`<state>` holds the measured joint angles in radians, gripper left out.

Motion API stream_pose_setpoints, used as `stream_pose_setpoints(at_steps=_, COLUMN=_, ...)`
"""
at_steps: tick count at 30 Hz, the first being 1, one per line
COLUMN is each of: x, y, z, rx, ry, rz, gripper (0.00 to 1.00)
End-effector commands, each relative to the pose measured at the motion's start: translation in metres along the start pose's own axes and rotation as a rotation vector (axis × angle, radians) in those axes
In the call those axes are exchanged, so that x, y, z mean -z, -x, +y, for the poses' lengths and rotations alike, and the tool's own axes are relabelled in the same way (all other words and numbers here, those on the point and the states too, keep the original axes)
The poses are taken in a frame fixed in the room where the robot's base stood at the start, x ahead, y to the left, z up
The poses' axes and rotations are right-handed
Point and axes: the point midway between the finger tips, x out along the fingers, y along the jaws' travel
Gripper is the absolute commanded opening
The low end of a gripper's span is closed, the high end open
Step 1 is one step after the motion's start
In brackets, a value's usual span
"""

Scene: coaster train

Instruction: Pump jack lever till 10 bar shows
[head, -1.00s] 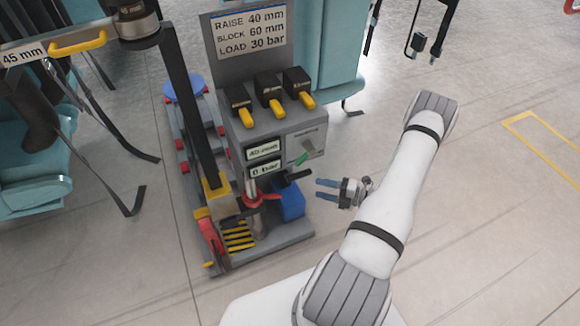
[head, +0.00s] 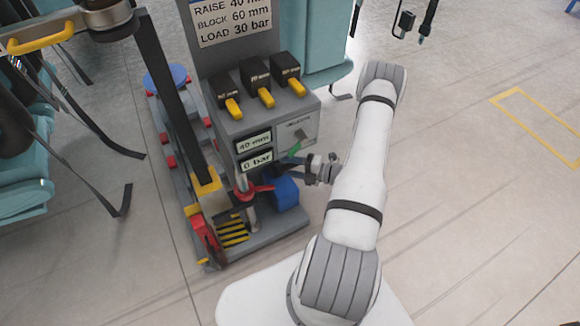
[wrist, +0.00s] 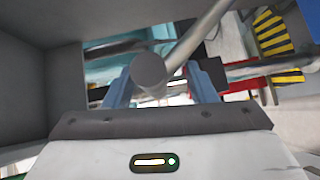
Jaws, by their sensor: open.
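The jack stand (head: 262,125) shows a "40 mm" display (head: 254,142) and, below it, a "0 bar" display (head: 257,161). The jack lever sits low at its front, its black grip largely hidden by my gripper (head: 292,170) in the head view. In the wrist view, a grey rod with a dark round end (wrist: 150,68), seemingly the lever, lies between the two blue fingers of my gripper (wrist: 163,85). The fingers are apart; I cannot tell whether they touch the rod.
A green-handled valve (head: 294,149) is just above my gripper. A blue block (head: 285,194) and a red part (head: 256,190) are just below. Yellow-handled levers (head: 266,97) top the panel. Open floor (head: 460,220) lies to the right.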

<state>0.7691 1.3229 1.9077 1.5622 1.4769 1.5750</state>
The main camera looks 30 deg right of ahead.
Motion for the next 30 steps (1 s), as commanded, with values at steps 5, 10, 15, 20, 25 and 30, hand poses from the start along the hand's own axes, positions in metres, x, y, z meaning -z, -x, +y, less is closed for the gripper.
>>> stream_pose_setpoints(at_steps=5, x=0.0001, y=0.0, z=0.0003, rx=0.0, ry=0.0, rz=0.0, gripper=0.49)
stream_pose_setpoints(at_steps=10, x=0.0002, y=-0.0001, z=0.0002, rx=0.0, ry=0.001, rz=0.001, gripper=0.35)
stream_pose_setpoints(at_steps=15, x=0.0001, y=-0.0002, z=0.0005, rx=0.0, ry=0.001, rz=0.001, gripper=0.21)
stream_pose_setpoints(at_steps=20, x=-0.0001, y=-0.0003, z=0.0009, rx=-0.001, ry=0.002, rz=0.001, gripper=0.08)
stream_pose_setpoints(at_steps=25, x=-0.0002, y=-0.0004, z=0.0013, rx=-0.002, ry=0.003, rz=0.001, gripper=0.0)
stream_pose_setpoints(at_steps=30, x=0.0015, y=0.0016, z=-0.0051, rx=-0.017, ry=0.017, rz=0.001, gripper=0.0)
